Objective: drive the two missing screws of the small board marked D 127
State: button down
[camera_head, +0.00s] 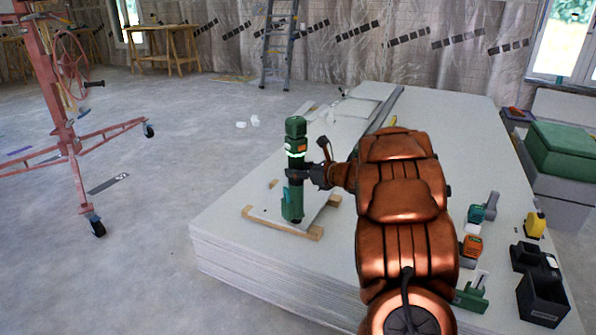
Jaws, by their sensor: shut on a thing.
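My gripper (302,173) is shut on the green upright driver tool (295,130), around its middle. The tool stands vertical, with its lower end over the small grey board (318,208). Whether the tip touches the board or hovers just above it, I cannot tell. The board lies on wooden battens (300,232) on top of a stack of large panels (232,212). The tool and my gripper cover part of the board. No marking, screws or screw holes on it can be made out at this size.
My arm reaches across the stack. Right of it stand a green-grey tool (483,211), an orange item (471,247), a yellow item (535,224) and a black box (542,298). A red wheeled lift (62,140) stands left on open floor. A ladder (278,45) stands behind.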

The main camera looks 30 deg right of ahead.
aim_at(302, 157)
jog(key=shift+f, duration=0.3)
dwell(1.4)
dwell(1.0)
jog(key=shift+r+p, duration=0.45)
jog(key=shift+r, duration=2)
